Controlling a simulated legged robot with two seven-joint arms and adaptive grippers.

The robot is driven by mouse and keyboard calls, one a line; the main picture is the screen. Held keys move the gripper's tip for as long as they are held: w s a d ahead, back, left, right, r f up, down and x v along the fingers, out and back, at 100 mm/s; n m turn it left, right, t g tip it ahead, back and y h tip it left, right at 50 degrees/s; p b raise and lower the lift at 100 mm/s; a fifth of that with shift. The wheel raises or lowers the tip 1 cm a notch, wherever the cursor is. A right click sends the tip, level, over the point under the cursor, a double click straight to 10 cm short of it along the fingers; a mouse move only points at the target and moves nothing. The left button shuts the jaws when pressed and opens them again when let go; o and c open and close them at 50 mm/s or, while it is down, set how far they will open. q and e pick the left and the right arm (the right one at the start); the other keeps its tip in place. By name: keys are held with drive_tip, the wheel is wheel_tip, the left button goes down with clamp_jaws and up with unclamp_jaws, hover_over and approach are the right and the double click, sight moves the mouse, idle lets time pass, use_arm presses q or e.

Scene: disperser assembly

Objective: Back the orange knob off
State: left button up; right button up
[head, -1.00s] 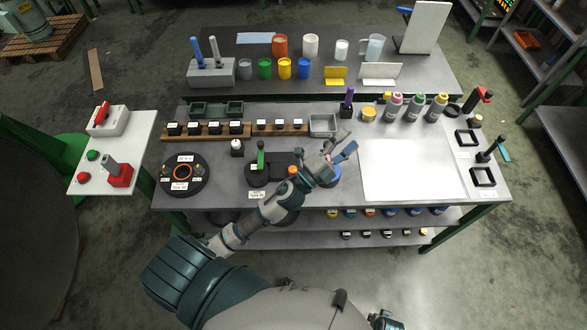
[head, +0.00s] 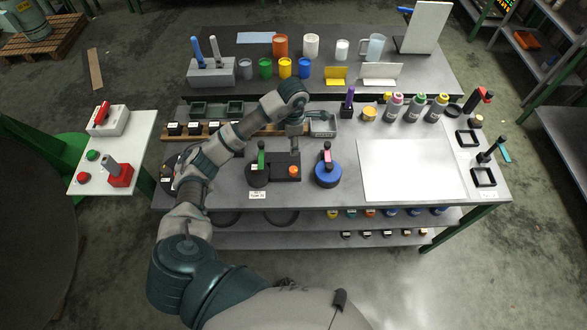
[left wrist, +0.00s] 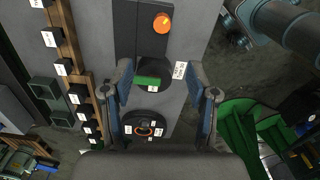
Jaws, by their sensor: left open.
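The orange knob (head: 293,170) sits on a dark block (head: 281,160) at the middle of the near table. It also shows at the top of the left wrist view (left wrist: 162,23). A round dark base with a green handle (head: 261,158) stands left of the block. My right gripper is not in view.
A blue round piece with a pink-topped handle (head: 328,174) stands right of the block. A round labelled dark fixture (head: 172,180) is partly hidden behind my arm. The white panel (head: 410,168) is clear.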

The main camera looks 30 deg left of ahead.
sight(294, 169)
use_arm(q)
wheel_tip(294, 169, down, 17)
drive_tip(key=shift+d+r+p, duration=0.15)
drive_tip(key=shift+r+p, duration=0.05)
drive_tip(key=shift+p, duration=0.6)
clamp_jaws()
